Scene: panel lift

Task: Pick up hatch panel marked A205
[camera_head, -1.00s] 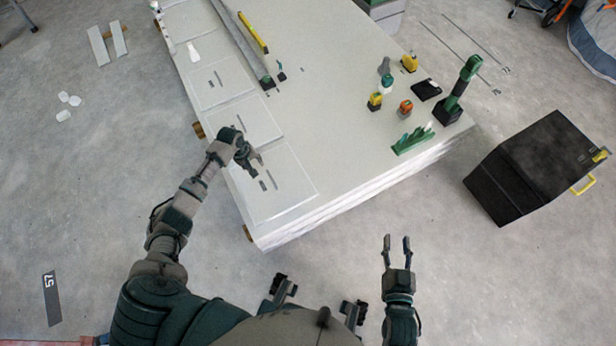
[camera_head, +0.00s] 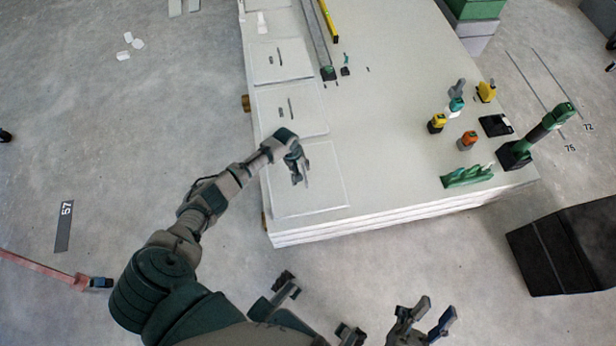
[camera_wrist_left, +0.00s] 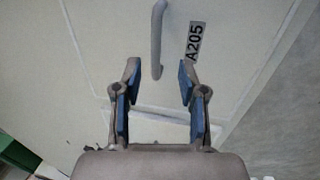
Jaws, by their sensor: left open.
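In the head view, the nearest pale panel (camera_head: 320,195) lies flat at the stack's near-left corner, under my left gripper (camera_head: 299,176). That gripper hides its handle. In the left wrist view, my left gripper (camera_wrist_left: 156,85) is open and empty, with the handle's near end between and just ahead of the fingertips. My right gripper (camera_head: 436,308) is open and empty at the bottom, off the stack.
Two more panels, a middle one (camera_head: 300,122) and a far one (camera_head: 262,72), lie along the stack's left edge. A black box (camera_head: 565,250) sits on the floor at right.

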